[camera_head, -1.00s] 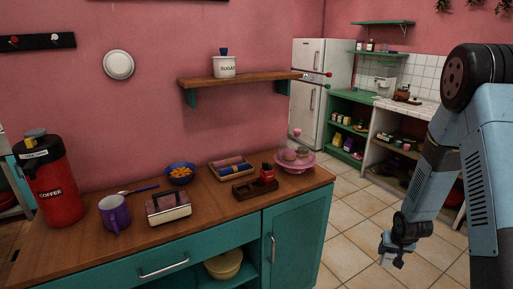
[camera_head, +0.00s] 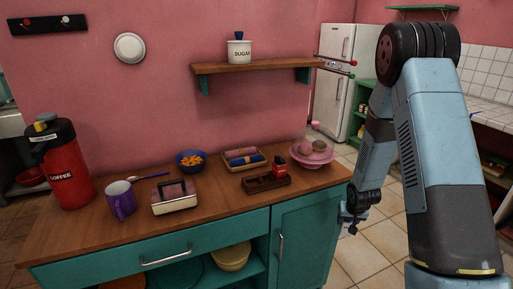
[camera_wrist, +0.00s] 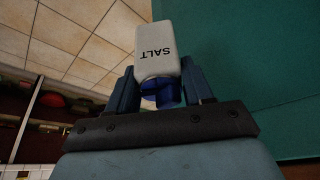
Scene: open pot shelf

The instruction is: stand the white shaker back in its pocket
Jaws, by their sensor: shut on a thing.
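The white shaker (camera_wrist: 155,45), marked SALT, is in my gripper in the wrist view. Its blue cap (camera_wrist: 160,95) lies between the two fingers, and the white body sticks out beyond them. My gripper (camera_head: 349,226) hangs beside the right end of the counter in the head view, below the counter top; the shaker cannot be made out there. The dark wooden caddy (camera_head: 260,186) sits on the counter toward its right end. A red shaker (camera_head: 279,170) stands in its right part. The left part looks empty, but its pockets are too small to make out well.
A pink stand (camera_head: 312,159) is right of the caddy, and a tray of rolled cloths (camera_head: 244,158) is behind it. A toaster-like box (camera_head: 174,197), blue bowl (camera_head: 190,162), purple mug (camera_head: 120,199) and red coffee urn (camera_head: 67,170) stand left. The wall shelf (camera_head: 255,66) hangs above.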

